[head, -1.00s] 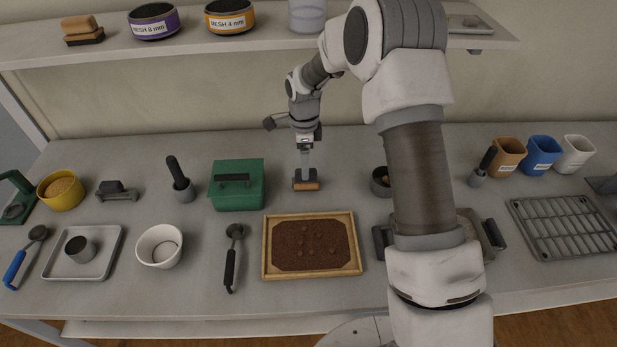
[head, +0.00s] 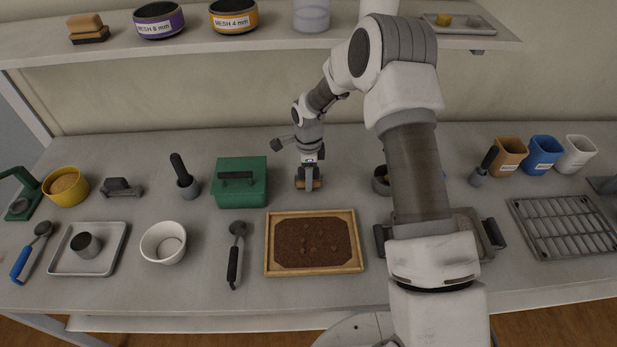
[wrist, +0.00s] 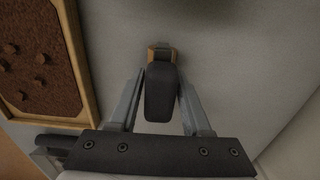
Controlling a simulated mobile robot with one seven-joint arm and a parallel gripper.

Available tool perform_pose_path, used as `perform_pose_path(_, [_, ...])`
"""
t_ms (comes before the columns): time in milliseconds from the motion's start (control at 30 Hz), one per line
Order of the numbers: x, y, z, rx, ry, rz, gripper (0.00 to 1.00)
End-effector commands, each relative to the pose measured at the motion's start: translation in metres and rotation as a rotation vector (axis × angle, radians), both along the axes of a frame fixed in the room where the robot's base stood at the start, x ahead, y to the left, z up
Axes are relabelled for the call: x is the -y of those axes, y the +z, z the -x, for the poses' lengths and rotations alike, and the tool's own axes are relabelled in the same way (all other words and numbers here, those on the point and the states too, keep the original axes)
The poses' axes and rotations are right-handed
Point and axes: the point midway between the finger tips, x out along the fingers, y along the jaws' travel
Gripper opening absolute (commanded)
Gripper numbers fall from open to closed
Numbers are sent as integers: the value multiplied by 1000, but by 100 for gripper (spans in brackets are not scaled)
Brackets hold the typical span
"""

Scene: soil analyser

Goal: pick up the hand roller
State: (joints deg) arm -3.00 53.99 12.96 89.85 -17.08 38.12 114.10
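The hand roller appears to be the small tool with a wooden-coloured end and dark grey handle (head: 308,185), lying on the bench behind the soil tray. In the wrist view its dark handle (wrist: 161,92) lies between my two fingers, with the wooden end (wrist: 160,52) beyond the fingertips. My gripper (wrist: 161,84) is open around the handle, with a narrow gap on each side. In the head view my gripper (head: 308,172) points down at the tool and partly hides it.
A wooden tray of soil (head: 313,242) lies in front, and a green box (head: 240,183) stands to the left. A small dark cup (head: 381,181) stands to the right, partly behind my arm. A black-handled tool (head: 235,254) lies left of the tray.

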Motion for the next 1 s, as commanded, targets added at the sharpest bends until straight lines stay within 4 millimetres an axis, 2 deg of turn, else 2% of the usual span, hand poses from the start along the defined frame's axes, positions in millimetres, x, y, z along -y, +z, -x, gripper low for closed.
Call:
perform_pose_path(33, [0,0,0,0,0,0,37])
perform_pose_path(233, [0,0,0,0,0,0,1])
perform_pose_path(767, [0,1,0,1,0,0,0])
perform_pose_path(1000, [0,16,-1,4,1,0,0])
